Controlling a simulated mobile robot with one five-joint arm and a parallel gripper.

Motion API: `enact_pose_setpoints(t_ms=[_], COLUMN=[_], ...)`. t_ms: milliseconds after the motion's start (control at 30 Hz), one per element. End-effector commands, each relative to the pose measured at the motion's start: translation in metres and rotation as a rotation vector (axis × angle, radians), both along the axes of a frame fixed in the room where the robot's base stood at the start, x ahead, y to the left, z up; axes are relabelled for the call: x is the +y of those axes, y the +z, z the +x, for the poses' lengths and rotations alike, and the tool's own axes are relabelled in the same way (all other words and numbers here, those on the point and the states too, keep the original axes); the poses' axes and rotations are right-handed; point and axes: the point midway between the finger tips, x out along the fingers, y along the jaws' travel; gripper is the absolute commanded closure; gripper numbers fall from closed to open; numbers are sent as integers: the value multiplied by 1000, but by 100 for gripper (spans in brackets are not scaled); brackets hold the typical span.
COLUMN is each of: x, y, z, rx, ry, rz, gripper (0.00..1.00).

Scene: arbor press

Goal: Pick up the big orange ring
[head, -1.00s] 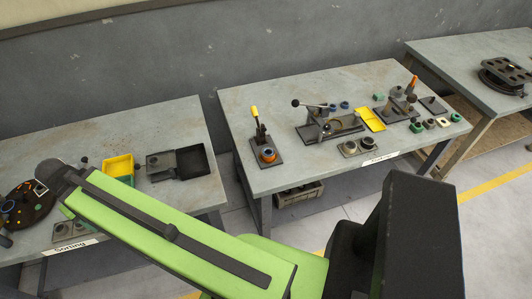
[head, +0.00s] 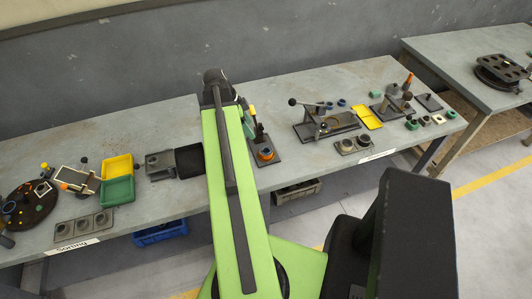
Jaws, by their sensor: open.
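An orange ring (head: 265,156) with a blue piece at it sits on the base of a small press with a yellow handle, on the middle table, just right of my green arm. Its size against other rings is hard to tell. The press (head: 255,135) is partly behind my arm. My arm reaches up the picture and ends in a dark joint at the back of the tables. My gripper is not visible; it seems hidden beyond that joint.
The left table holds a dark round plate (head: 28,203), green tray (head: 117,191), yellow tray (head: 118,167) and grey block with holes (head: 83,227). Right of the press stand a lever fixture (head: 325,124), yellow tray (head: 367,116) and orange cone (head: 407,82). A wall closes the back.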

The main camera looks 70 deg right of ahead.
Motion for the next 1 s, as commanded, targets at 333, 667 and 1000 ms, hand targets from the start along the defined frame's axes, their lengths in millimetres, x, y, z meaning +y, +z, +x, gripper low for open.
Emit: enact_pose_setpoints(t_ms=[333,667,1000], x=[-14,-21,-30], y=[-79,-100,-150], z=[-22,-33,-48], rx=[-1,-1,-1], ry=[1,4,4], rz=[0,1,1], gripper=[35,35,35])
